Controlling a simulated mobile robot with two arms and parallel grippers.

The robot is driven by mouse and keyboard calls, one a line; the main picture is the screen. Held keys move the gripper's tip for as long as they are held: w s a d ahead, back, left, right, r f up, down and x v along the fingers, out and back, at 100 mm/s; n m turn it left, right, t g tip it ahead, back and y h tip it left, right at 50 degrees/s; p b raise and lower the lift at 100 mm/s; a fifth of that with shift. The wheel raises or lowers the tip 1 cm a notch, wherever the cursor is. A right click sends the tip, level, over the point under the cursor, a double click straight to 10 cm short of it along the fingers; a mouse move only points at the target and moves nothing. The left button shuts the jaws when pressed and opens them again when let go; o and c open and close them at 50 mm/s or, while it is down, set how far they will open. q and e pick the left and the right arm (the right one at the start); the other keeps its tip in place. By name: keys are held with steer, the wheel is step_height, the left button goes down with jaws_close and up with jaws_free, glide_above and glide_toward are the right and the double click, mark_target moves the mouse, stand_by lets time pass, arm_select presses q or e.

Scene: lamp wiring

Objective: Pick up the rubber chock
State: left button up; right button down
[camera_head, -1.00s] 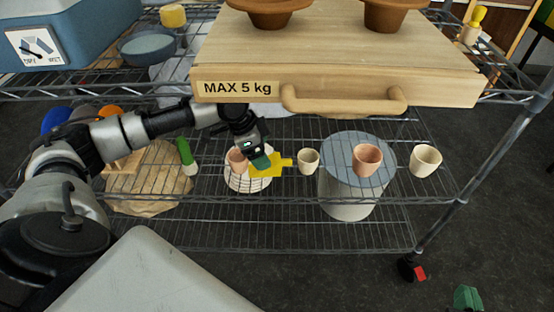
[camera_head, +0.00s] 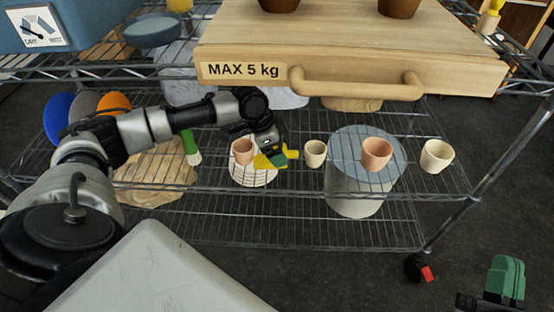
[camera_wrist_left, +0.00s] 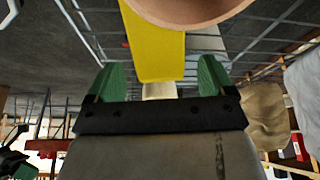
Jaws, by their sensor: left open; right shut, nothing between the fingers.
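A yellow piece (camera_head: 290,155), which I take to be the rubber chock, is on the middle wire shelf beside a small terracotta pot (camera_head: 242,151). My left gripper (camera_head: 274,156) is at it and hides part of it. In the left wrist view the yellow piece (camera_wrist_left: 158,45) lies ahead between the open green fingertips of the left gripper (camera_wrist_left: 162,80). I cannot tell whether they touch it. My right gripper (camera_head: 505,280) is shut and empty at the lower right, away from the shelf.
A wooden box marked MAX 5 kg (camera_head: 350,70) overhangs the shelf from above. A cream cup (camera_head: 315,153) stands close to the right of the yellow piece. A grey-topped bucket (camera_head: 350,190) and more cups stand further right.

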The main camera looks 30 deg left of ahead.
arm_select(q)
steer(key=shift+x, duration=0.85)
arm_select(e)
steer(key=shift+s+r+t+y, duration=0.15)
steer(key=shift+s+r+t, duration=0.15)
steer(key=shift+r+t, duration=0.25)
steer(key=shift+s+r+t+y, duration=0.15)
steer(key=shift+s+r+t, duration=0.2)
steer(key=shift+t, duration=0.2)
arm_select(q)
steer(key=c, duration=1.1)
arm_select(e)
steer(key=shift+w, duration=0.1)
